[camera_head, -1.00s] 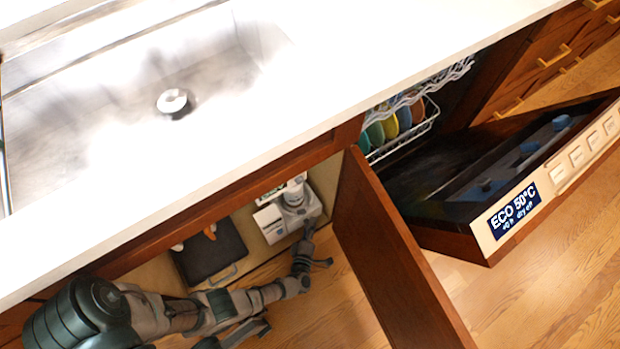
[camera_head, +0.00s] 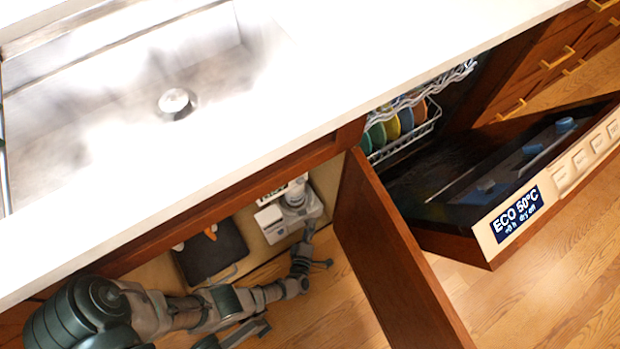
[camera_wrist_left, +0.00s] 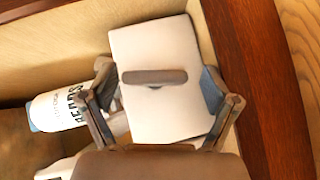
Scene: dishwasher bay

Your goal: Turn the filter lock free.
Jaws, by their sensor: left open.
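The filter lock shows in the left wrist view as a grey bar (camera_wrist_left: 153,77) across the face of a white block (camera_wrist_left: 170,112). In the head view, the white filter unit (camera_head: 270,222) stands inside the open cabinet under the counter; the bar is too small to make out there. My left gripper (camera_head: 307,232) reaches into the cabinet at the unit's lower right. In the left wrist view, its open fingers (camera_wrist_left: 157,82) stand on either side of the bar. I see no clear contact with the bar. My right gripper is not in view.
The cabinet door (camera_head: 392,250) stands open just right of my left arm. A dark bin (camera_head: 208,252) is left of the unit. The dishwasher door (camera_head: 515,215) hangs open at right.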

